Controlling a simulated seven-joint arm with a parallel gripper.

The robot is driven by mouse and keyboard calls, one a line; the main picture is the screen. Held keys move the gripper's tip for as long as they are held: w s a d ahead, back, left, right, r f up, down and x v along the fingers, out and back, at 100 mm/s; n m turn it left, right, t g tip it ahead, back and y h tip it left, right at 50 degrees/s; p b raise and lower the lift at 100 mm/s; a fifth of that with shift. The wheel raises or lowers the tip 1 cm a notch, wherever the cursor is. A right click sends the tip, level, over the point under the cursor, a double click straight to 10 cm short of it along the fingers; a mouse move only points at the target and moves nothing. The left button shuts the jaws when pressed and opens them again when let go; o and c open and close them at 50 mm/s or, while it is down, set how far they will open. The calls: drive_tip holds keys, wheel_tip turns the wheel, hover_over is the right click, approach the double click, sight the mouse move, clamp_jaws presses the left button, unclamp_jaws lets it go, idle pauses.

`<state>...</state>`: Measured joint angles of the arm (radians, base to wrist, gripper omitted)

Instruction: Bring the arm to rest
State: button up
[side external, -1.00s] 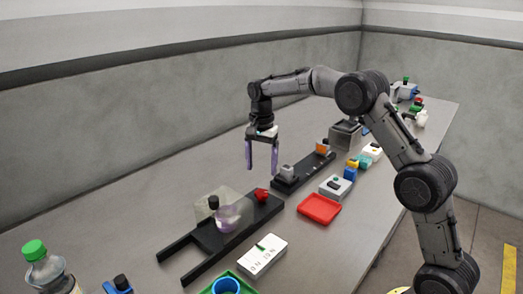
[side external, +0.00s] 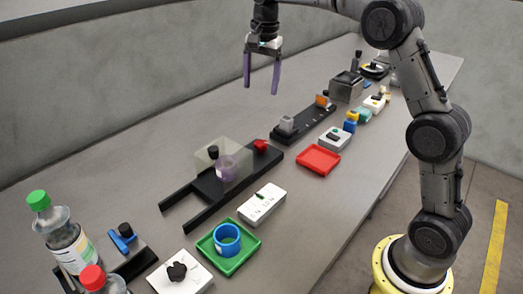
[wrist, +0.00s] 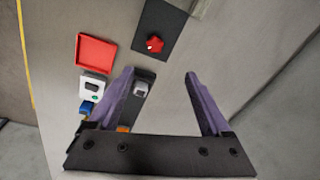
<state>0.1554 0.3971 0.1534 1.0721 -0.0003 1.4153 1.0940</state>
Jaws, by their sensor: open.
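My gripper (side external: 262,88) is open and empty, with two purple fingers pointing down. It hangs in the air well above the table, over the far side of the black fixtures. In the wrist view my gripper (wrist: 160,75) shows its fingers spread, with nothing between them touching either finger. Below it in the wrist view lie a small grey block (wrist: 140,89) and a red knob (wrist: 155,43) on a black base. The rest of my arm reaches from its base at the right.
On the table (side external: 130,150) stand a black forked fixture with a clear cover (side external: 215,155), a red tray (side external: 318,160), a green tray (side external: 250,257) holding a blue ring (side external: 228,238), a white switch box (side external: 262,204) and bottles (side external: 65,245) at the front left. The wall (side external: 150,80) runs behind.

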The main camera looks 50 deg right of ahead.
drive_tip(key=s+a+r+n+t, duration=0.1)
drive_tip(key=s+a+r+n, duration=0.15)
drive_tip(key=s+r, duration=0.45)
drive_tip(key=s+a+r+n+t, duration=0.2)
drive_tip(key=s+a, duration=0.2)
drive_tip(key=s, duration=0.8)
drive_tip(key=s+a+f+n+t, duration=0.1)
drive_tip(key=s+f+n, duration=0.9)
drive_tip(key=s+f, duration=0.2)
drive_tip(key=shift+s+a+f, duration=0.2)
drive_tip(key=shift+s+f, duration=0.1)
drive_tip(key=shift+s, duration=1.05)
